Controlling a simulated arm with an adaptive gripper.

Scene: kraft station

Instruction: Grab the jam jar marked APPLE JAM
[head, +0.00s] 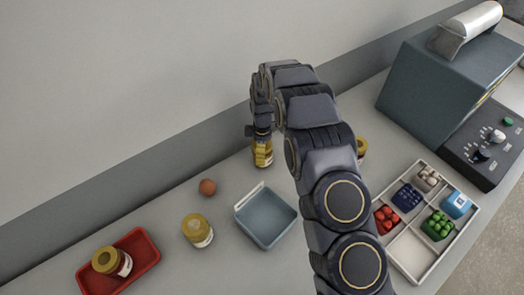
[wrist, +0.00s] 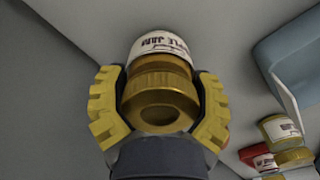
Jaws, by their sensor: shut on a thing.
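My gripper (head: 262,150) is at the back of the counter in the head view, near the wall. In the wrist view its two yellow fingers (wrist: 159,108) are shut on either side of a jar (wrist: 160,84) with a gold lid and a white label. The label's visible letters end in "PLE JAM"; its start is hard to read.
A similar jar (head: 197,231) stands left of an empty blue-grey bin (head: 266,217). Another (head: 112,262) is in a red tray (head: 143,268). A third (head: 361,147) is partly behind my arm. A brown ball (head: 208,187), divided tray (head: 417,262) and machine (head: 440,85) are nearby.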

